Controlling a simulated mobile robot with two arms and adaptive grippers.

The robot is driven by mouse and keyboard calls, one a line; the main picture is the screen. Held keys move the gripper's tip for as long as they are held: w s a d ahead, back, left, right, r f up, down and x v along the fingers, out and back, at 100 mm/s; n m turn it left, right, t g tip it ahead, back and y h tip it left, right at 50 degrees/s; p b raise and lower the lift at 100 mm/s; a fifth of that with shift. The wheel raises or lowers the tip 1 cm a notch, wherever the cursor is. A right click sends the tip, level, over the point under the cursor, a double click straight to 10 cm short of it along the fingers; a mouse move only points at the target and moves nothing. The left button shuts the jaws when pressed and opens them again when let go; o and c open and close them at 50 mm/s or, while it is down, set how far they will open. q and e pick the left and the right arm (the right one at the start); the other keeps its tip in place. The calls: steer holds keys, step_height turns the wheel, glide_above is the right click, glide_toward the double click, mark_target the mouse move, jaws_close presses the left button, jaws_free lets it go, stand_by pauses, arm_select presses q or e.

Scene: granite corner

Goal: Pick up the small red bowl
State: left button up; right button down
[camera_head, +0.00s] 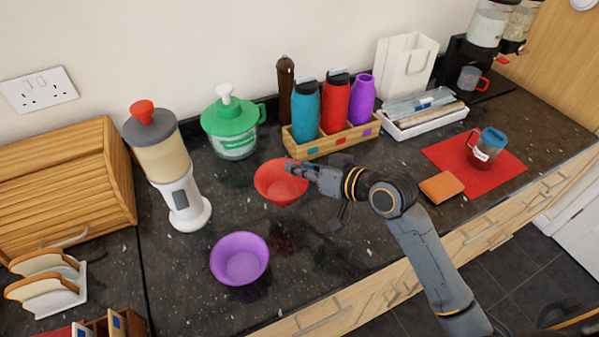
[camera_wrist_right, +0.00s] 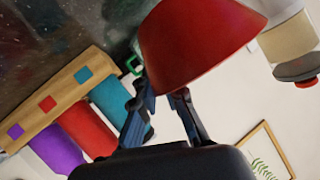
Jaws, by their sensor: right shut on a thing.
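The small red bowl (camera_head: 277,187) is in the middle of the head view, over the dark counter behind the purple bowl. My right gripper (camera_head: 297,169) is shut on the right side of its rim. In the right wrist view the red bowl (camera_wrist_right: 200,42) fills the top, and the fingers of my right gripper (camera_wrist_right: 160,100) meet its edge. The head view suggests that the bowl is raised off the counter, with a dark reflection below it. My left gripper is not in view.
A purple bowl (camera_head: 240,258) stands in front. A white dispenser (camera_head: 182,200), a green-lidded jar (camera_head: 233,130) and a wooden bottle crate (camera_head: 335,141) stand behind. A red mat (camera_head: 500,178) with a glass mug (camera_head: 486,147) and an orange sponge (camera_head: 441,187) lie right.

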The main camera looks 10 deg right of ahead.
steer(key=s+a+r, duration=0.3)
steer(key=s+r, duration=0.3)
steer(key=s, duration=0.4)
steer(key=w+d+f+m+t+h, duration=0.2)
steer(key=d+m+h, duration=0.5)
steer(key=d+h, duration=0.1)
steer(key=shift+d+t, duration=0.3)
steer(key=shift+d, duration=0.4)
